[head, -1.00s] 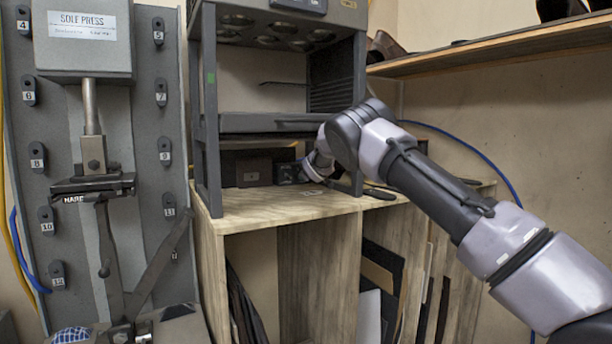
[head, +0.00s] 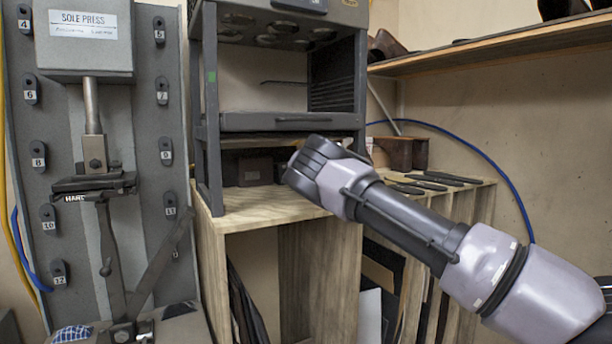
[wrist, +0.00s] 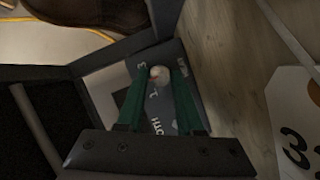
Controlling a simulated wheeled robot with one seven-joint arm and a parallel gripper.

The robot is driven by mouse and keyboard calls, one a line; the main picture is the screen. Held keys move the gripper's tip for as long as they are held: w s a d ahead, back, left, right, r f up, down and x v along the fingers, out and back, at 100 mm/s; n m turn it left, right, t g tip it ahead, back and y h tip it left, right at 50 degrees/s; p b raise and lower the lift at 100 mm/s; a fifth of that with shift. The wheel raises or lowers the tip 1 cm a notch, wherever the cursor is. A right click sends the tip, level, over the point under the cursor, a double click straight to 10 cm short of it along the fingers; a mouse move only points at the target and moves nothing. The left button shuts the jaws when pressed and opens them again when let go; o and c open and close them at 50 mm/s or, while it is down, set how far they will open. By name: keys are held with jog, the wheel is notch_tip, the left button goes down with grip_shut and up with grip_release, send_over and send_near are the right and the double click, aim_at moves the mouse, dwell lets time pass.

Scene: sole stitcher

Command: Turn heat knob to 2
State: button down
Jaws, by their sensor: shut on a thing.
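In the wrist view, a small pale round knob (wrist: 159,74) sits on a dark panel (wrist: 190,92) with white lettering and marks around it. The marks are too blurred and tilted to read surely, so I cannot tell the knob's setting. My gripper (wrist: 158,84) has its two green fingers on either side of the knob, shut on it. In the head view, my arm reaches toward the space under the dark heater rack (head: 276,123), and its own links hide my gripper and the knob.
The rack stands on a wooden bench (head: 262,208), its posts close to my arm. A sole press (head: 84,45) stands at left. Dark tools (head: 430,180) lie right of the rack, below a wall shelf (head: 490,46). A numbered white card (wrist: 296,135) shows in the wrist view.

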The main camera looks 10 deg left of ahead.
jog(key=c, duration=0.5)
grip_release()
jog(key=shift+c, duration=0.2)
jog(key=v, duration=1)
jog(key=shift+s+d, duration=0.15)
jog(key=shift+s, duration=0.25)
